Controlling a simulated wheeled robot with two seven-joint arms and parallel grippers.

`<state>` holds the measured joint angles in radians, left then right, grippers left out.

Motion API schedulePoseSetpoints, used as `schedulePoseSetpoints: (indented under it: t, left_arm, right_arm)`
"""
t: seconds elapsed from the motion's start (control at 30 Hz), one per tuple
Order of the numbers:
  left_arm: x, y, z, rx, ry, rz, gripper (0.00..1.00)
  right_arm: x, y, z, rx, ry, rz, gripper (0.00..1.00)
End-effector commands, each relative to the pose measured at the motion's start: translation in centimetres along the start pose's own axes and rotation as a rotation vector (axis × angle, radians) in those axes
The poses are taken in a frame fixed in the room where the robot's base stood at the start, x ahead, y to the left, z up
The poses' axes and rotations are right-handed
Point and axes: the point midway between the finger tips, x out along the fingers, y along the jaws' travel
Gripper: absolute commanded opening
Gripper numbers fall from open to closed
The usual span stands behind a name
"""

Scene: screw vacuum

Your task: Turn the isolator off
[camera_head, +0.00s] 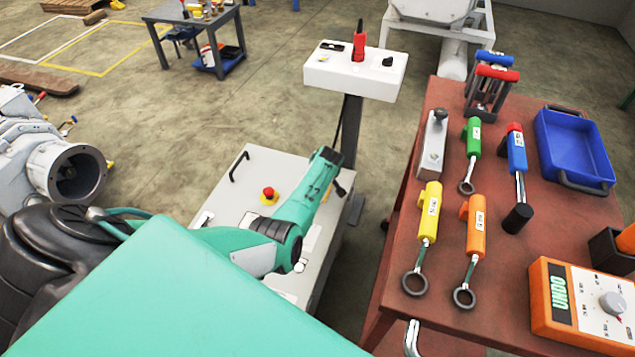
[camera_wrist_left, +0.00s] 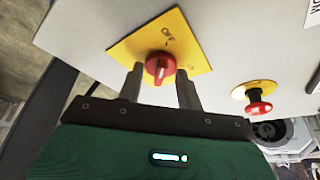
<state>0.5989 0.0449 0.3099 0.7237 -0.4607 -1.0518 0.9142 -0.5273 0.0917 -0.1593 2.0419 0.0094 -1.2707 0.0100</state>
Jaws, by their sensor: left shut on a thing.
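The isolator is a red rotary knob (camera_wrist_left: 160,69) on a yellow plate (camera_wrist_left: 185,38) marked OFF, seen in the left wrist view on a grey panel. A white mark runs roughly upright on the knob as seen there. My left gripper (camera_wrist_left: 160,88) is shut on the knob, one finger on each side. In the head view my left arm reaches over the grey cabinet (camera_head: 250,170); the isolator and the fingertips are hidden there. My right gripper is not in view.
A red emergency-stop button (camera_head: 268,195) stands on the cabinet, close to my left arm; it also shows in the left wrist view (camera_wrist_left: 259,107). A white control box (camera_head: 350,75) stands behind. A red-brown table (camera_head: 450,250) with several tools and a blue tray (camera_head: 575,150) is at right.

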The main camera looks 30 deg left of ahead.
Motion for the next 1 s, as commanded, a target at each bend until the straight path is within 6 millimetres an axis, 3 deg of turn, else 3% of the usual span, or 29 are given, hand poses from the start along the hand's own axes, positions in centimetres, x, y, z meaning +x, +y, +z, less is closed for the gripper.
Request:
schedulePoseSetpoints:
  t: [0.1,0.13,0.23,0.63,1.0]
  left_arm:
    - [-0.1,0.0,-0.1,-0.001,0.001,0.002,0.13]
    - [-0.1,0.1,-0.1,-0.001,0.001,0.002,0.40]
    - [-0.1,0.0,-0.1,0.000,0.001,0.001,0.57]
    - [-0.8,0.0,-0.1,0.001,0.001,0.001,0.57]
    - [-6.7,0.1,0.0,0.000,0.001,0.003,0.57]
  right_arm:
    - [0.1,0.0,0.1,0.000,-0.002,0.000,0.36]
    - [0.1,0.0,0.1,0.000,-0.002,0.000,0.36]
    - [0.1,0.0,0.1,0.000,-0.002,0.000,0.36]
    - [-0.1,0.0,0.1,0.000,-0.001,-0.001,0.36]
    - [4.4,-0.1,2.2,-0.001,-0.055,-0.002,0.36]
